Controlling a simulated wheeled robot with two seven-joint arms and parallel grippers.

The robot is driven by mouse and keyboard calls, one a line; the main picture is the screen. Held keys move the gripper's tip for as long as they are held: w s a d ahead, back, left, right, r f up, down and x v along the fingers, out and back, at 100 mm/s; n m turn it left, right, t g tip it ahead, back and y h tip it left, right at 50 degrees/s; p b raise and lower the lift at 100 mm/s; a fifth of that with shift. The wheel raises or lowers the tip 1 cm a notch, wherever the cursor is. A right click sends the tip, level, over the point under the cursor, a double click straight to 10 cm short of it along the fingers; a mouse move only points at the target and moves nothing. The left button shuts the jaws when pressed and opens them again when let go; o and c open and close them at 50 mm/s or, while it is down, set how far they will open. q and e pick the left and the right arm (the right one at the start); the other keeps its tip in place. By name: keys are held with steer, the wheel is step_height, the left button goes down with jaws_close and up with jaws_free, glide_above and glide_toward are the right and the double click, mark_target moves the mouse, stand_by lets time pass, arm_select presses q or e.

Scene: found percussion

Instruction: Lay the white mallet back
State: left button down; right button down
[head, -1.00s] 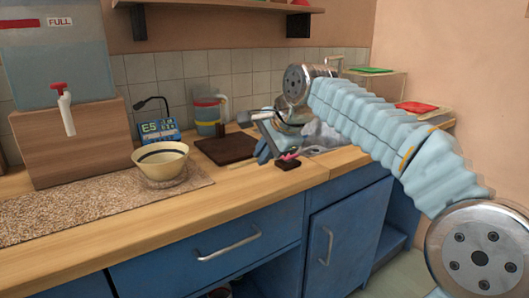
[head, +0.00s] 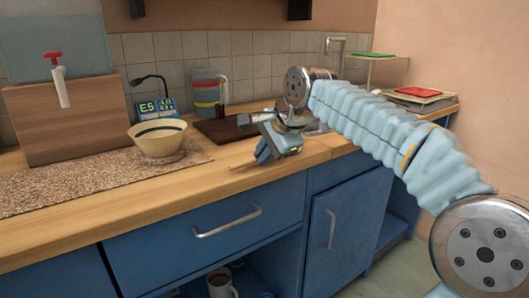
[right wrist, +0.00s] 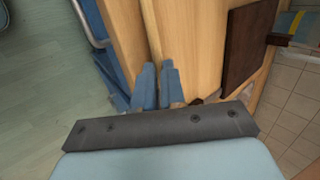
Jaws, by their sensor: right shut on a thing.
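My right gripper (head: 265,153) is low over the front part of the wooden counter, right of the bowl; it also shows in the right wrist view (right wrist: 157,72). Its blue fingers are shut on a thin pale wooden stick (head: 242,164), which looks like the handle of the mallet. The stick pokes out to the left of the fingers in the head view and runs up from the fingertips in the right wrist view (right wrist: 152,32). I cannot make out a white mallet head. Whether the stick touches the counter is unclear. My left gripper is not in view.
A cream bowl (head: 158,139) stands on a speckled mat (head: 60,187). Behind are a dark board (head: 222,131), a striped jug (head: 207,90) and a blue display (head: 155,107). The counter's front edge is close to the gripper. Bare wood lies left of it.

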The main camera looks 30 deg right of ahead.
steer(key=shift+f, duration=0.35)
stand_by(0.3)
steer(key=c, duration=1.1)
jaws_free()
steer(key=shift+f, duration=0.2)
step_height(320, 180, up, 8)
steer(key=p, duration=0.5)
steer(key=s+a+r+t+y+b, duration=0.1)
steer(key=s+a+r, duration=0.2)
steer(key=s, duration=0.1)
steer(key=s+a+r+m+t+y+b, duration=0.1)
steer(key=s+a+r+y, duration=0.1)
steer(key=s+a+r, duration=0.1)
steer(key=s+a+r+m+t+y+b, duration=0.1)
steer(key=s+a+r+y, duration=0.1)
steer(key=s+r, duration=0.3)
steer(key=shift+s+a+r, duration=0.25)
steer(key=shift+s+a, duration=0.25)
steer(key=shift+a, duration=0.05)
